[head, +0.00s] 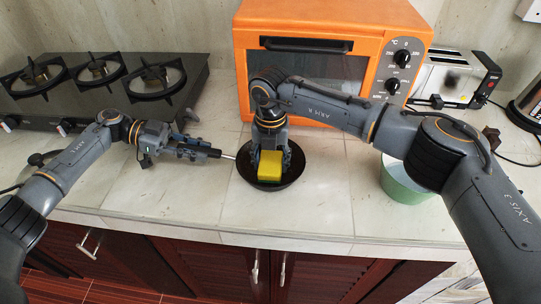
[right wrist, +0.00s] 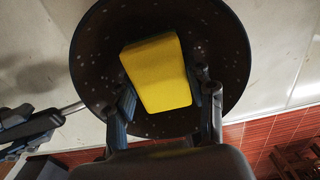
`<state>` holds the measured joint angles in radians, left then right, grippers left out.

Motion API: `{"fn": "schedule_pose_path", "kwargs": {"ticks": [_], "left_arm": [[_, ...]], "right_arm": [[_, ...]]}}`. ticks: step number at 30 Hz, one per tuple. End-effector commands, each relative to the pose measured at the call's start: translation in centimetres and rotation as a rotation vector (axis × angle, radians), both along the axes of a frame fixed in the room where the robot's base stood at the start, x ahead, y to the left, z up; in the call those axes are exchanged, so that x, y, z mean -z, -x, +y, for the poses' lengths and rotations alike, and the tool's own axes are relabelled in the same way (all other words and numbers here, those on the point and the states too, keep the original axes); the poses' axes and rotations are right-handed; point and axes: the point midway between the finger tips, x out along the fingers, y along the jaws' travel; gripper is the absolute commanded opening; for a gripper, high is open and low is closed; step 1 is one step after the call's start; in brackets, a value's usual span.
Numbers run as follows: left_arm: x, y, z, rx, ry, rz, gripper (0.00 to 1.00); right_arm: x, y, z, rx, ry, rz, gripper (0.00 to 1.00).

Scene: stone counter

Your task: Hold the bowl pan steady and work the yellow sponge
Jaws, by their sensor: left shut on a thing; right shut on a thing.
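The dark bowl pan (head: 292,172) sits on the tiled counter in front of the orange oven. In the right wrist view the pan (right wrist: 95,60) shows light specks on its inside. My left gripper (head: 212,153) is shut on the pan's handle (head: 228,156), to the left of the pan. The yellow sponge (head: 269,166) is in my right gripper (head: 269,160), over the pan's inside. The sponge also shows in the right wrist view (right wrist: 157,74), between the two fingers. I cannot tell whether the sponge touches the pan.
A black gas stove (head: 100,125) is at the left and the orange oven (head: 240,60) stands behind the pan. A green bowl (head: 405,190) is on the right, partly behind my right arm. A toaster (head: 450,80) is at the back right.

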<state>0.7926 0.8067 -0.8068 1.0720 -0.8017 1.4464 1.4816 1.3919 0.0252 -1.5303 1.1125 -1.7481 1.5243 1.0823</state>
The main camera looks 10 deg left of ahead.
Motion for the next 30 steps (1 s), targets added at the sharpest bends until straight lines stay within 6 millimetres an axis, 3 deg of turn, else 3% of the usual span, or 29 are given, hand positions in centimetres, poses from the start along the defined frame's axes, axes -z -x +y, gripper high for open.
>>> {"fn": "schedule_pose_path", "kwargs": {"ticks": [30], "left_arm": [[0.02, 0.05, -0.06, 0.002, 0.001, 0.001, 0.0]], "right_arm": [[0.54, -0.76, -0.2, 0.0, 0.0, -0.001, 0.28]]}}
